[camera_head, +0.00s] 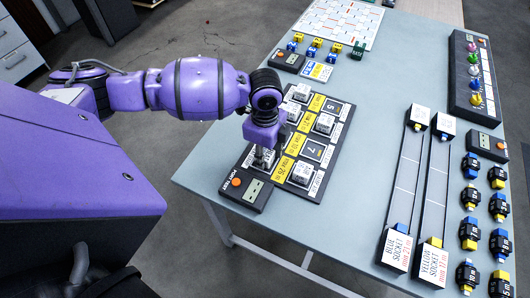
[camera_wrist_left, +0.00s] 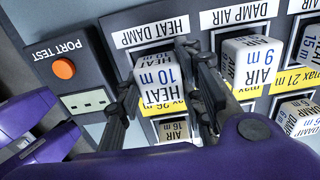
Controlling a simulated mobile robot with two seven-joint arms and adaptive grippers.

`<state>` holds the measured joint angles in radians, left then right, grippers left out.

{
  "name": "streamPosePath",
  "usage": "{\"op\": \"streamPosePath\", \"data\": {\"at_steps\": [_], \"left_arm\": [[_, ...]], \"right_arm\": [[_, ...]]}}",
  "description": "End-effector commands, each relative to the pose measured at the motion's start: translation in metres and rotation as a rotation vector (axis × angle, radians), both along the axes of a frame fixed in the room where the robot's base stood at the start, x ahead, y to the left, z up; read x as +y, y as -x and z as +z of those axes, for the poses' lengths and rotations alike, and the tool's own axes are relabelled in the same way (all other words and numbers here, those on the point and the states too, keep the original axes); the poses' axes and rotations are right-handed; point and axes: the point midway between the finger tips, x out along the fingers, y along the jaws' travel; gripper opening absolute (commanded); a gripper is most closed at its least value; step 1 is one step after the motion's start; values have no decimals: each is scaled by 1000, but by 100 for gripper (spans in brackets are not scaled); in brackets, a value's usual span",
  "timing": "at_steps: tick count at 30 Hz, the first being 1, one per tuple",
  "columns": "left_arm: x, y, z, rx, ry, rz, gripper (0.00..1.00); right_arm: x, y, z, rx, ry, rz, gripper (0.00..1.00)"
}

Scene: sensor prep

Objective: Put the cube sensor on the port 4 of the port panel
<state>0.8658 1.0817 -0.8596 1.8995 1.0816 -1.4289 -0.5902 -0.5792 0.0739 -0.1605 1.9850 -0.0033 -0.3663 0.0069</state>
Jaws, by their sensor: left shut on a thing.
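The port panel (camera_head: 314,198) is a dark board on the table, with rows of labelled ports and yellow strips. White cube sensors sit in several ports; the ports numbered 5 (camera_head: 332,106) and 7 (camera_head: 312,151) show empty. My left gripper (camera_head: 262,158) is over the panel's near left part. In the left wrist view its fingers (camera_wrist_left: 160,86) are shut on a white cube reading HEAT 10 m (camera_wrist_left: 157,78). This cube is at a place between a HEAT DAMP label and a max 26 m strip. Whether it is fully seated, and that port's number, I cannot tell.
A PORT TEST box (camera_head: 246,190) with an orange button stands close left of the gripper. In the wrist view an AIR 9 m cube (camera_wrist_left: 247,62) is close to the right finger. Two socket sliders (camera_head: 417,190) stand further right. Bare table lies between panel and sliders.

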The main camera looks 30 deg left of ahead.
Motion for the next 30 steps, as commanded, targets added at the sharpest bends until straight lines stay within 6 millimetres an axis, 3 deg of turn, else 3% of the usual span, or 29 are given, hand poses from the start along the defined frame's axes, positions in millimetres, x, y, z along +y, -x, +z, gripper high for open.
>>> {"op": "streamPosePath", "data": {"at_steps": [1,5,17,30], "left_arm": [[0,0,-2,1,0,0,36],[0,0,-1,1,0,0,54],[0,0,5,0,0,-1,54],[0,-1,92,-3,1,-1,54]], "right_arm": [[0,0,0,0,0,0,40],[-1,0,0,0,1,1,40],[-2,0,0,1,5,6,40],[1,-4,8,-6,-1,9,40]]}}
